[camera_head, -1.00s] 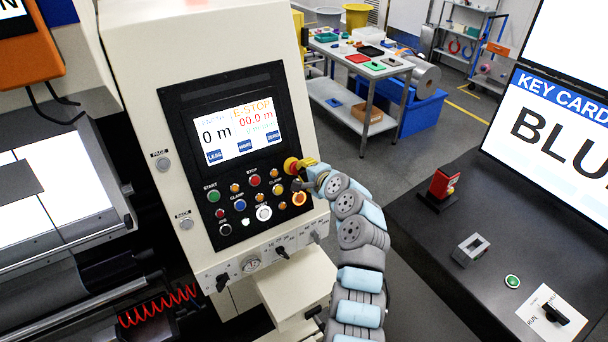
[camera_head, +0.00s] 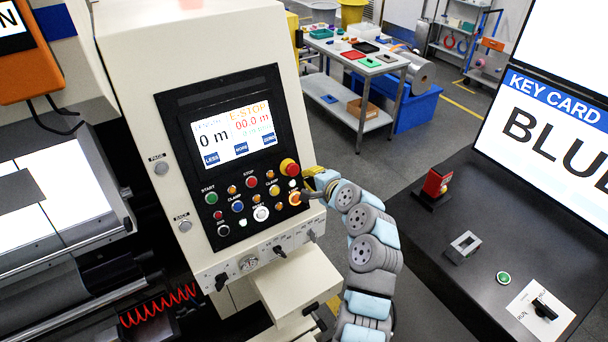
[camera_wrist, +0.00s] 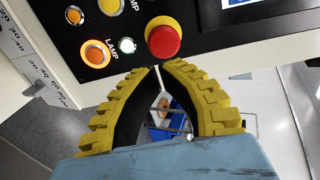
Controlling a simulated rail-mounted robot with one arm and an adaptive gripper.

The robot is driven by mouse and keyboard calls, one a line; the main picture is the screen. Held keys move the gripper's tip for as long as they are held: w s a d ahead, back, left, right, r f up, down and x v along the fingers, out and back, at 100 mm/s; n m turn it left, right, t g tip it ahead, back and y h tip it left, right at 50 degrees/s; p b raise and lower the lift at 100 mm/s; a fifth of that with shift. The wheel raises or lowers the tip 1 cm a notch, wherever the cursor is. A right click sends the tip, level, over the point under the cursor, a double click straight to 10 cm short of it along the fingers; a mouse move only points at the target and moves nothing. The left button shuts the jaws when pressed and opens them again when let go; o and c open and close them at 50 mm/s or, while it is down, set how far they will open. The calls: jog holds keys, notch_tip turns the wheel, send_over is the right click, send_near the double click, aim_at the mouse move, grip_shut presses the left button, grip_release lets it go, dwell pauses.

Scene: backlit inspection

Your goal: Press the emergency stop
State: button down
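The emergency stop is a red mushroom button on a yellow collar (camera_head: 290,168), at the right edge of the black control panel (camera_head: 180,130). In the wrist view the red button (camera_wrist: 163,42) is fully visible just beyond my fingertips, with a small gap between. My gripper (camera_wrist: 155,69) has yellow ribbed fingers whose tips come together, with nothing held. In the head view my gripper (camera_head: 312,186) is just right of and below the button. The panel screen (camera_head: 233,133) shows "E-STOP" in orange above "0 m" and "00.0 m".
Several other buttons, including an orange one (camera_wrist: 95,53), sit close beside the stop. Switches line the panel's lower ledge (camera_head: 255,258). A dark desk (camera_head: 440,240) with a red block (camera_head: 436,183) and a key card screen stands at right.

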jog(key=b+v, duration=0.1)
jog(key=v, duration=0.7)
dwell(0.5)
